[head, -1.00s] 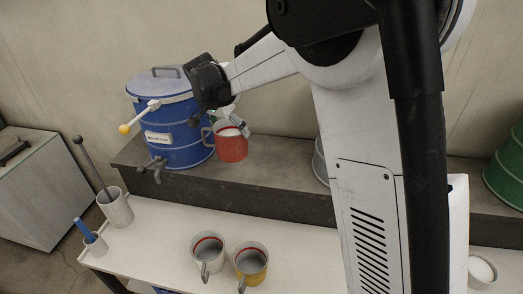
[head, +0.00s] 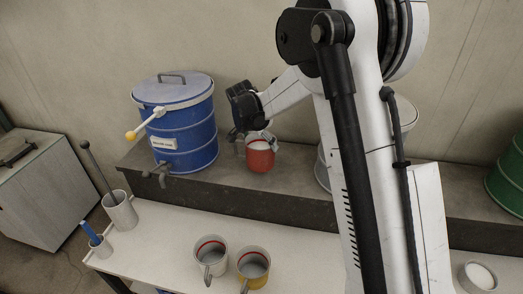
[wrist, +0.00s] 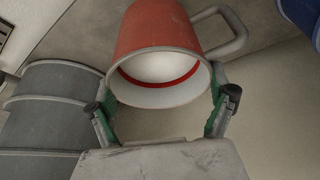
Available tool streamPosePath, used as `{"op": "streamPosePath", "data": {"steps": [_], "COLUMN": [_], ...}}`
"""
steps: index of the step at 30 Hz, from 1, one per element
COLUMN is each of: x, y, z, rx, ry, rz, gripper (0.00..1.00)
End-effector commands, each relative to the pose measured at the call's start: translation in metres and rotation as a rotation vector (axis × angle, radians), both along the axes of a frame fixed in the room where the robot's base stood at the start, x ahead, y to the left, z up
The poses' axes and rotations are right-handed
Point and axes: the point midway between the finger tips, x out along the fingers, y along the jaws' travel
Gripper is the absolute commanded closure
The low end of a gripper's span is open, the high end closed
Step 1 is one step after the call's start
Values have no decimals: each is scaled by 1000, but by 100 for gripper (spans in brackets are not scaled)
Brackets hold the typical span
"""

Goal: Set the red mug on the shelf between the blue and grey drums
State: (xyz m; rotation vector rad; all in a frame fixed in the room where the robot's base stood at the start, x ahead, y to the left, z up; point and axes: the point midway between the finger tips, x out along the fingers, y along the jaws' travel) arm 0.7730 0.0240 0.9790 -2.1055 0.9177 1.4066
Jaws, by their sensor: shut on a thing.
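The red mug (head: 261,157) is upright over the shelf (head: 225,181), to the right of the blue drum (head: 187,128) and apart from it. I cannot tell whether its base touches the shelf. The grey drum (head: 323,172) is mostly hidden behind my arm, right of the mug. My gripper (wrist: 162,107) is shut on the mug, with green-padded fingers on both sides near the rim. In the wrist view the red mug (wrist: 155,28) shows a white inside with a red line and a grey handle. The grey drum (wrist: 50,105) is at left, the blue drum (wrist: 302,14) at top right.
A white mug (head: 209,256) and a yellow mug (head: 253,268) stand on the lower white table (head: 160,235). A bowl (head: 478,277) is at right. A green drum (head: 507,175) stands at far right. A pot with a long-handled tool (head: 121,212) is at left.

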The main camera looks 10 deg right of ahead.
Motion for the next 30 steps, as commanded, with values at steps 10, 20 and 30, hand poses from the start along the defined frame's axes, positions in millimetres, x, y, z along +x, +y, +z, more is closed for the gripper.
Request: {"op": "streamPosePath", "data": {"steps": [10, 20, 30], "x": [2, 2, 2], "y": [-7, -7, -7], "z": [-16, -44, -47], "rx": [-1, -1, 0], "ry": [-1, -1, 0], "rz": [0, 0, 0], "gripper": [66, 66, 6]}}
